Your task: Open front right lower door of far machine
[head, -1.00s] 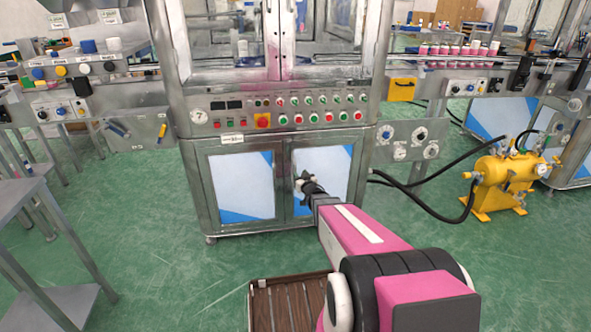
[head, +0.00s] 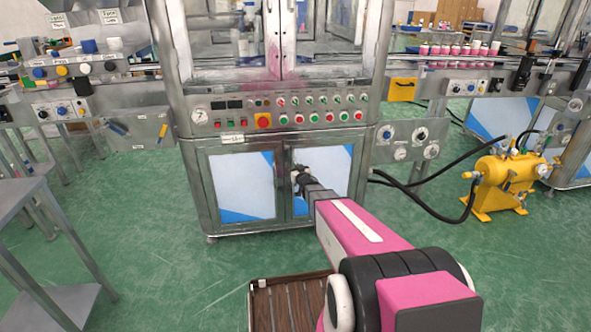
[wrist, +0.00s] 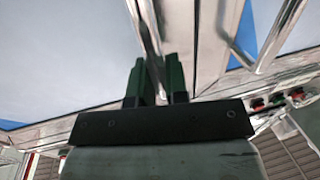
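The machine's lower right front door (head: 336,160) has a white and blue panel in a metal frame and looks closed in the head view. The lower left door (head: 240,185) beside it also looks closed. My gripper (head: 297,178) is at the left part of the right door, near the seam between the doors. In the wrist view my gripper's two green fingers (wrist: 157,75) stand apart, with a metal handle bar (wrist: 148,35) running between them. I cannot tell whether they touch it. A second bar handle (wrist: 270,40) is to the right. My arm hides part of the right door.
A control panel (head: 290,117) with several buttons is above the doors. A grey table (head: 30,200) stands at left. A yellow tank (head: 497,180) with black hoses (head: 430,196) stands at right. Green floor (head: 170,265) is clear before the machine.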

